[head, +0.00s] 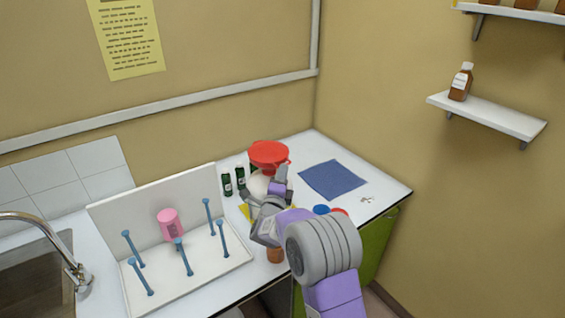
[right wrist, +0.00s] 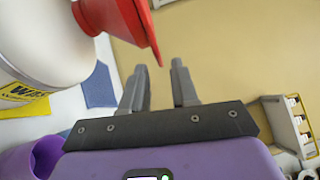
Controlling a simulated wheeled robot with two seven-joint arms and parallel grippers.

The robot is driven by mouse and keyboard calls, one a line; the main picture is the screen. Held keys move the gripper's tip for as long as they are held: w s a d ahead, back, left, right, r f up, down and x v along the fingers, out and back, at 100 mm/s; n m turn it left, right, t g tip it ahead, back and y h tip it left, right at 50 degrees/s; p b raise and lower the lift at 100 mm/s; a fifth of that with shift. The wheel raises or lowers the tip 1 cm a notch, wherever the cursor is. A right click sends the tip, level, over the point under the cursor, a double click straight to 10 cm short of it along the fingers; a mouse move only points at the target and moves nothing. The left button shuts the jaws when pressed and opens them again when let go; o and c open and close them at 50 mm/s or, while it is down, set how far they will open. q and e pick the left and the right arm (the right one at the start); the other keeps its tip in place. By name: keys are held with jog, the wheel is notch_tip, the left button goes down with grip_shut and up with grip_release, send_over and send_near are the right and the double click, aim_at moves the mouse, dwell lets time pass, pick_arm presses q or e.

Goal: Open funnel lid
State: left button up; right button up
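The red funnel (head: 268,152) sits on top of a white waste container (head: 258,184) at the back of the counter. Its top looks covered by a red lid, with a small tab on the right side. My right gripper (head: 266,186) is in front of the container, just below the funnel, and hides part of it. In the right wrist view the gripper (right wrist: 159,85) is open, with nothing between its fingers. The funnel's red rim (right wrist: 143,28) is close beyond the fingertips, apart from them. The container (right wrist: 40,40) fills the upper left. My left gripper is not in view.
A blue mat (head: 332,180) lies right of the funnel. Small dark bottles (head: 227,184) stand left of it. A white peg rack (head: 190,272) with a pink cup (head: 170,224) is at the left, beside the sink (head: 35,285). A wall shelf (head: 490,115) holds a brown bottle (head: 461,82).

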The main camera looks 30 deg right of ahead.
aim_at(271, 154)
jog(key=shift+x, duration=2.55)
jog(key=shift+c, duration=0.3)
grip_shut()
